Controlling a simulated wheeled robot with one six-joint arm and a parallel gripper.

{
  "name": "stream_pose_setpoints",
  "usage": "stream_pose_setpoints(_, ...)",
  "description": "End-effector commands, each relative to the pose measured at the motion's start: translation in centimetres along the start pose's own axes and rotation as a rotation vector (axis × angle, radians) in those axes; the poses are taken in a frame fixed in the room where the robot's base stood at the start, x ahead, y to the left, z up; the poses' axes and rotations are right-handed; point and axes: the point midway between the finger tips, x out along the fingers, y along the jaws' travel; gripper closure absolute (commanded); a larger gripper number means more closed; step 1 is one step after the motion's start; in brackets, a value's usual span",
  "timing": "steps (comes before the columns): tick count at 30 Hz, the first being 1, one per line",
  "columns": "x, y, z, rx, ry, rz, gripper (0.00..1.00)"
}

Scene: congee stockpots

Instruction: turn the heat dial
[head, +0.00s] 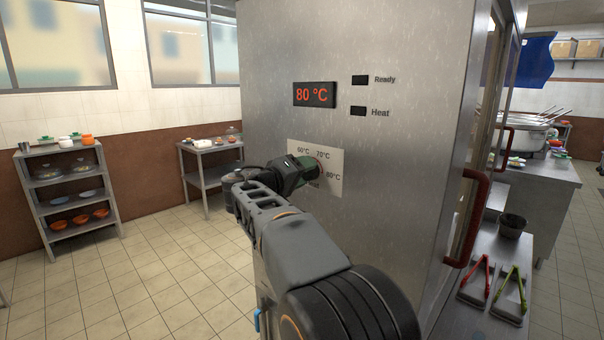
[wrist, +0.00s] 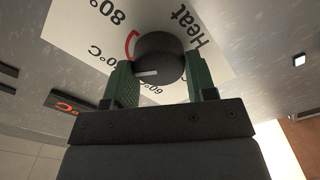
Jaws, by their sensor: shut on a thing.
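The heat dial (wrist: 160,50) is a dark round knob with a white pointer line, on a white label plate (head: 334,160) fixed to a steel cabinet. The plate carries 60, 70 and 80 °C marks, the word Heat and a red arc. My gripper (wrist: 159,66) is shut on the dial, with one green finger on each side of it. In the wrist view the pointer line lies on the near side of the dial; I cannot tell exactly which mark it meets. In the head view my gripper mostly hides the dial. The display (head: 314,95) above reads 80 °C in red.
The Ready lamp (head: 360,80) and Heat lamp (head: 358,111) look dark. A red door handle (head: 467,220) sticks out at the cabinet's right. Red tongs (head: 477,279) and green tongs (head: 510,292) lie on the counter there. Floor at left is clear before a shelf (head: 70,195).

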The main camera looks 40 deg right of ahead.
Motion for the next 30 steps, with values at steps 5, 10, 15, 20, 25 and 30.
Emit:
stream_pose_setpoints(5,0.01,-0.09,0.07,-0.027,-0.003,-0.001,0.72)
stream_pose_setpoints(10,0.01,-0.09,0.07,-0.035,-0.003,-0.001,0.72)
stream_pose_setpoints(15,0.01,-0.09,0.07,-0.034,-0.002,-0.001,0.72)
stream_pose_setpoints(20,0.01,-0.09,0.06,-0.034,-0.002,-0.001,0.43)
stream_pose_setpoints(25,0.0,-0.07,0.03,-0.033,-0.001,-0.001,0.27)
stream_pose_setpoints(30,-0.01,-0.05,0.01,-0.032,-0.001,0.0,0.25)
